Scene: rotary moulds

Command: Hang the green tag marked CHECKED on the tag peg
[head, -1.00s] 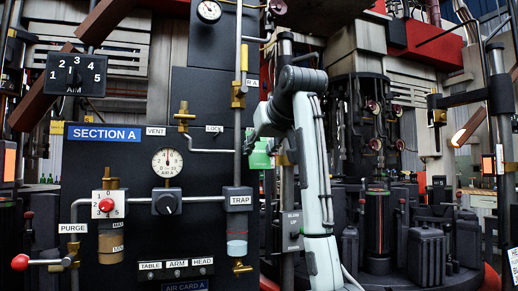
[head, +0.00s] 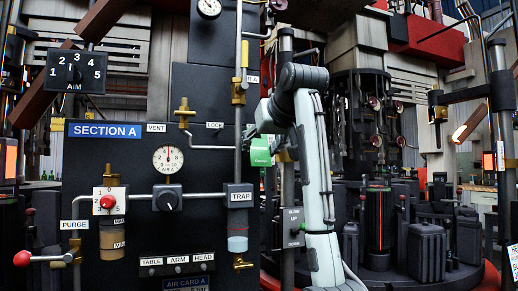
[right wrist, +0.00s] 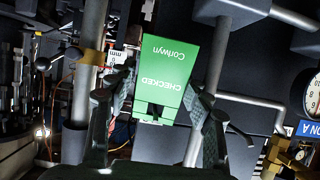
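The green tag (head: 261,152) shows in the head view at the right edge of the dark SECTION A panel. In the right wrist view the green tag (right wrist: 165,75) reads CHECKED and Corlwyn, upside down in the picture. My right gripper (right wrist: 160,90) has a finger at each side edge of the tag and appears shut on it. In the head view my right gripper (head: 264,130) is small and partly hidden beside the vertical pipe. I cannot make out the tag peg in either view. My left gripper is not in view.
The SECTION A panel (head: 90,165) carries dials, valves and pipes left of the tag. A vertical pipe (head: 238,100) runs close beside the gripper. Dark moulding machinery (head: 380,225) fills the right.

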